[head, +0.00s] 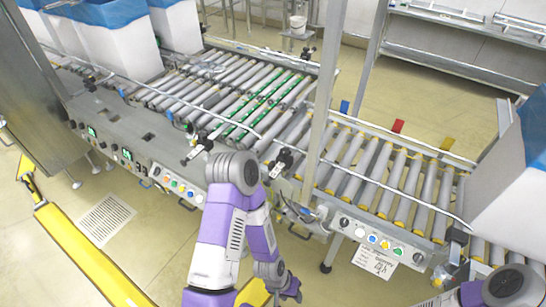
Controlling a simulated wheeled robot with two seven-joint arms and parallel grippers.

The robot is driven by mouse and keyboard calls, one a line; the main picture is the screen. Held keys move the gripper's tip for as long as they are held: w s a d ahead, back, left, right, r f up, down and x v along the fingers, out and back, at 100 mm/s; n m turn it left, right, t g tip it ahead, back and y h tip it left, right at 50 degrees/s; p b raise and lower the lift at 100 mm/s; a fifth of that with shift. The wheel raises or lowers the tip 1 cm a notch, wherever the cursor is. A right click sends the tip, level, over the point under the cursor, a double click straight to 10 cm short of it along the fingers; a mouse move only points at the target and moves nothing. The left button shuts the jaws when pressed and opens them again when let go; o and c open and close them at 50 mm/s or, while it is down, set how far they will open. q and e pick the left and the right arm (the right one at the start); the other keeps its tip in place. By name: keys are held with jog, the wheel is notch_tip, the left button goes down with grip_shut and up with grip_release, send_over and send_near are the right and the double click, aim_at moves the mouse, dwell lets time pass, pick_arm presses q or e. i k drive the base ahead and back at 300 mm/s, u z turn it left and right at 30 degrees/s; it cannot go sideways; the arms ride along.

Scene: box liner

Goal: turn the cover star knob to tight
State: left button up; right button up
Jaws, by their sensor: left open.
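My left arm rises in the middle foreground and bends back down at its elbow. My left gripper (291,290) is at the lower middle, low in front of the conveyor and apart from it; it is small and dark here, with open jaws and nothing seen between them. Black knob-like clamps sit on the conveyor's front rail, one (285,158) right of my elbow and one (200,140) left of it. I cannot tell which, if any, is the cover star knob. Part of my right arm shows at the bottom right; its gripper is not seen.
A roller conveyor (390,175) crosses the view, with button panels on its front. White boxes with blue liners (98,50) stand at the upper left, another box (515,185) at the right. A grey post (328,95) rises mid-view. A yellow floor barrier (85,255) lies lower left.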

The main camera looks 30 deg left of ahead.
aim_at(285, 152)
jog(key=u, duration=0.7)
jog(key=i, duration=0.45)
jog(key=u, duration=0.9)
jog(key=k, duration=0.15)
jog(key=u, duration=2.7)
jog(key=k, duration=0.85)
jog(key=z, duration=2.95)
